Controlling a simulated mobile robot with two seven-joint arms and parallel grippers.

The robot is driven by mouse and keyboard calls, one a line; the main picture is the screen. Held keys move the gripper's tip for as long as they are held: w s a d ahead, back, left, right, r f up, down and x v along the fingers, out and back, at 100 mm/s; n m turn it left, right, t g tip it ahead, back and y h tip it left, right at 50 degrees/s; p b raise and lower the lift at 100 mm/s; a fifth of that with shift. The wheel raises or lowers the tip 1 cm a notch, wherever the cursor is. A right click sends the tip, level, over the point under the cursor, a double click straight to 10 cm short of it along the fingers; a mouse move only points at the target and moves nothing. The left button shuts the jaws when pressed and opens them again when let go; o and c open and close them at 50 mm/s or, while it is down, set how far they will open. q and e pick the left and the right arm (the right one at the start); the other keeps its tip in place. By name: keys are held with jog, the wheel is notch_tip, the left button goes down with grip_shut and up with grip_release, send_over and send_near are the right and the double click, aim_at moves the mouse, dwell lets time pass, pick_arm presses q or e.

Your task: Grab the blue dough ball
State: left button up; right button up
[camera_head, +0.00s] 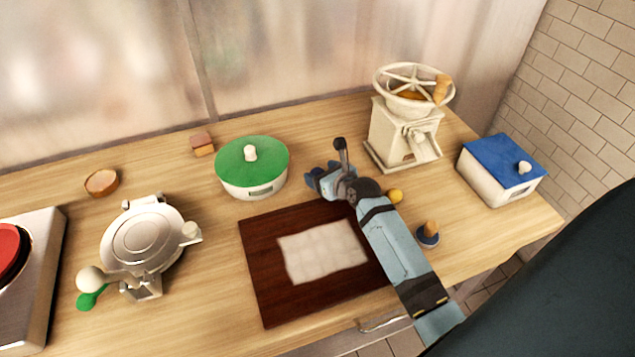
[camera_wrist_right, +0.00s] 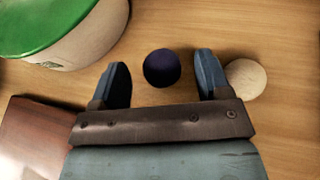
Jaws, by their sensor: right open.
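The blue dough ball (camera_wrist_right: 161,68) is a dark, round ball on the wooden counter in the right wrist view. It sits between the two blue fingers of my right gripper (camera_wrist_right: 162,75), with a gap to each finger. In the head view my right gripper (camera_head: 320,178) is low over the counter, just right of the green-lidded pot. I cannot clearly tell the ball from the blue fingers there. My right gripper is open. My left gripper is not in view.
A pale ball (camera_wrist_right: 246,78) lies close beside the right finger. A green-lidded pot (camera_head: 252,180) stands left of the gripper, and a dark board (camera_head: 262,265) with a pale sheet lies in front. A mill (camera_head: 400,135), yellow ball (camera_head: 395,196) and blue-lidded box (camera_head: 490,185) are to the right.

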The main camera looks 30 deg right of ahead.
jog(key=shift+w, duration=0.15)
jog(key=c, duration=1)
